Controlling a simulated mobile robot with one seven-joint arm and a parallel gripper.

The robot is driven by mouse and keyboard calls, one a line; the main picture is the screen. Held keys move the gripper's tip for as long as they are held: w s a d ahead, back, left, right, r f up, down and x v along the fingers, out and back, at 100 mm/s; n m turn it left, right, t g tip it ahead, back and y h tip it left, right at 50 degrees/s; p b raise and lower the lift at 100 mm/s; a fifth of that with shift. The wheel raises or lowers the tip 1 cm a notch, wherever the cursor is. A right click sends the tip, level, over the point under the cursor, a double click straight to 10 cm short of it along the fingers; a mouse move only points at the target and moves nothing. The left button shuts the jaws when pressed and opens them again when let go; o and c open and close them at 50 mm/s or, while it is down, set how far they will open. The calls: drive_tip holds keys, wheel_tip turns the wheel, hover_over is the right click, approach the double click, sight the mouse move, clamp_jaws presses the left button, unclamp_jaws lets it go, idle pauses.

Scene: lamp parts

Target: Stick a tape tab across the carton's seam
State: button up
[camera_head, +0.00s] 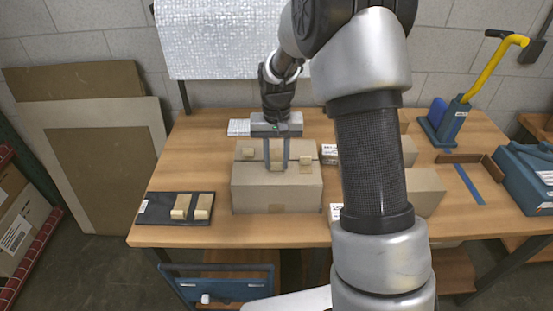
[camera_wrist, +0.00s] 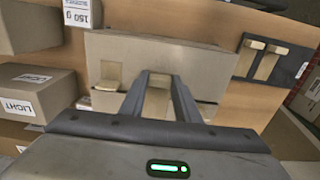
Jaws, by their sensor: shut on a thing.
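The closed tan carton (camera_head: 255,200) stands on the workbench; its top also shows in the wrist view (camera_wrist: 205,65). My gripper (camera_head: 276,166) points down over the middle of the carton's top. Its fingers are shut on a tan tape tab (camera_wrist: 157,100), which is at or just above the top; contact is unclear. A dark pad (camera_head: 160,218) left of the carton bears two more tabs (camera_head: 181,207). The seam under the held tab is partly hidden by my fingers.
Small labelled boxes (camera_head: 329,153) and larger cartons (camera_head: 424,190) stand right of the carton, partly behind my arm. A blue tool with a yellow handle (camera_head: 452,118) stands at the back right. The bench (camera_head: 195,155) is bare between pad and carton.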

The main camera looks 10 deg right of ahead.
drive_tip(key=shift+f, duration=0.1)
drive_tip(key=o, duration=1.1)
wheel_tip(320, 180, up, 17)
drive_tip(key=s+r+n+t, duration=0.1)
drive_tip(key=s+r+t, duration=0.1)
drive_tip(key=s+r, duration=0.8)
drive_tip(key=s+f+t, duration=0.1)
drive_tip(key=s, duration=0.7)
drive_tip(key=s+f+n+t+p, duration=0.1)
drive_tip(key=s+f+t, duration=0.1)
drive_tip(key=s, duration=0.5)
drive_tip(key=shift+s+d+f+t, duration=0.25)
drive_tip(key=shift+s+d+t, duration=0.05)
drive_tip(key=shift+s+d, duration=0.1)
